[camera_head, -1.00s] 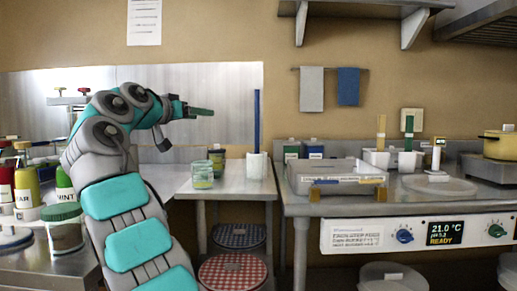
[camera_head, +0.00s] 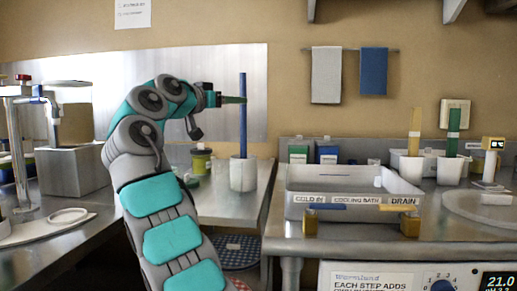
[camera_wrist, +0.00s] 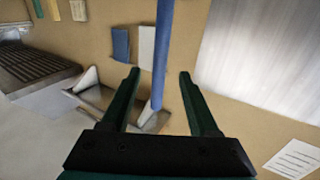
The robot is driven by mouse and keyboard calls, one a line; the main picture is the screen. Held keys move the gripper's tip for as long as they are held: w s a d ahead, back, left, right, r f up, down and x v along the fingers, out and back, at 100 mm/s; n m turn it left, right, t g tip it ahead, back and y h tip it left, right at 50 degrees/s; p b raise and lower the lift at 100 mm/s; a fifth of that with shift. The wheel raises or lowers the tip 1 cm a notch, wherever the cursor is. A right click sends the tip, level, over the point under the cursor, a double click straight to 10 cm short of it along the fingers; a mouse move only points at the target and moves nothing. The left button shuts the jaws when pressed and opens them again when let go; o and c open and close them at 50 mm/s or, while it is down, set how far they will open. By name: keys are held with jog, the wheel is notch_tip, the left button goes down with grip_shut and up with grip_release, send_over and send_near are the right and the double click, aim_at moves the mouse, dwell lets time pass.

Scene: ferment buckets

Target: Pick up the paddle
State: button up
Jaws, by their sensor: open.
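A long blue paddle (camera_head: 243,110) stands upright in a white cup (camera_head: 243,174) on the metal table's right end. My gripper (camera_head: 236,100) is open, its fingers level with the upper part of the blue paddle. In the wrist view the blue paddle (camera_wrist: 164,40) runs down between the two spread fingertips of my gripper (camera_wrist: 160,74), with a gap on both sides. Whether the paddle is at the fingers' depth or beyond them I cannot tell. A yellow paddle (camera_head: 415,130) and a green paddle (camera_head: 453,132) stand in white cups at the right.
A jar with a yellow lid (camera_head: 201,160) stands left of the cup. The grey cooling bath tray (camera_head: 345,200) sits on the right counter. A metal tap (camera_head: 18,140) and a grey box (camera_head: 72,170) are at the left. Towels (camera_head: 326,75) hang on the back wall.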

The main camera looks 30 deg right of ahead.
jog(key=p+x, duration=0.2)
jog(key=x, duration=0.6)
jog(key=shift+d, duration=0.25)
jog(key=shift+w, duration=0.1)
grip_shut()
dwell(0.4)
